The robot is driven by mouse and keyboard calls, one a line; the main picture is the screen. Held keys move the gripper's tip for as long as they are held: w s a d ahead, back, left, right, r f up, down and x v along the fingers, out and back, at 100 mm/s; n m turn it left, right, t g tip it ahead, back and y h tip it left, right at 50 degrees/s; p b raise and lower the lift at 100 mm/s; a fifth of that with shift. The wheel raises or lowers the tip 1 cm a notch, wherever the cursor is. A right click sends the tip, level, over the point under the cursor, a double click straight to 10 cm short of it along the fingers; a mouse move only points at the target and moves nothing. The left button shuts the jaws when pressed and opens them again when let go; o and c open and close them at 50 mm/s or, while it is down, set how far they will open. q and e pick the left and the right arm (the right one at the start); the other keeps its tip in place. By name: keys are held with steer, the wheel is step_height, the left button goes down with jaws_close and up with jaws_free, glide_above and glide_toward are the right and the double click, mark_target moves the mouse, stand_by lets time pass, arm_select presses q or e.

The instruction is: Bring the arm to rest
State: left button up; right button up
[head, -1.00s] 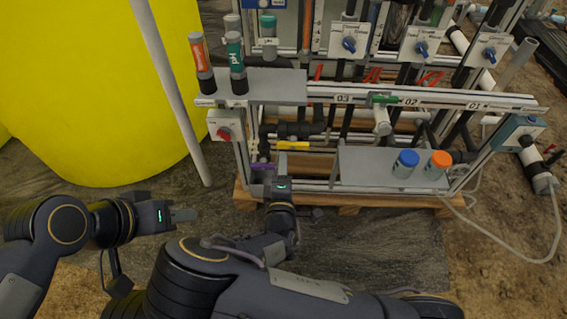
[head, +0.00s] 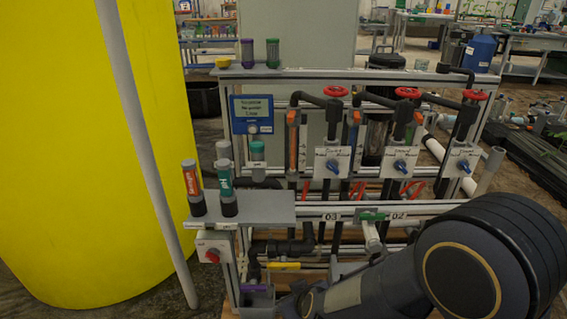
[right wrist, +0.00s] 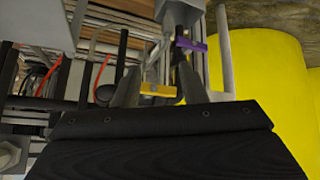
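My right arm (head: 400,275) fills the lower right of the head view, reaching left across the front of the skid. Its hand end lies at the bottom edge, near the purple valve handle (head: 257,288), and its fingers cannot be made out there. In the right wrist view my right gripper (right wrist: 158,72) has its two fingers apart with nothing held between them. A yellow handle (right wrist: 160,89) and a purple handle (right wrist: 190,44) show beyond the fingers; whether a finger touches either is unclear. My left arm is out of view.
A big yellow tank (head: 90,200) and a slanted grey pipe (head: 145,150) stand at left. The skid's grey shelf (head: 265,208) holds an orange-labelled bottle (head: 192,185) and a teal-labelled one (head: 226,185). Blue-knobbed valves (head: 333,163) and red handwheels (head: 408,92) stand behind.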

steer(key=s+d+r+m+g+y, duration=0.1)
steer(key=s+d+r+m+y, duration=0.3)
steer(key=s+d+r, duration=0.8)
steer(key=s+d+r+m+h, duration=0.2)
steer(key=s+d+m+h, duration=0.1)
steer(key=s+d, duration=0.35)
step_height(320, 180, up, 33)
steer(key=s+p, duration=0.1)
steer(key=p, duration=3.2)
steer(key=shift+a+g, duration=0.4)
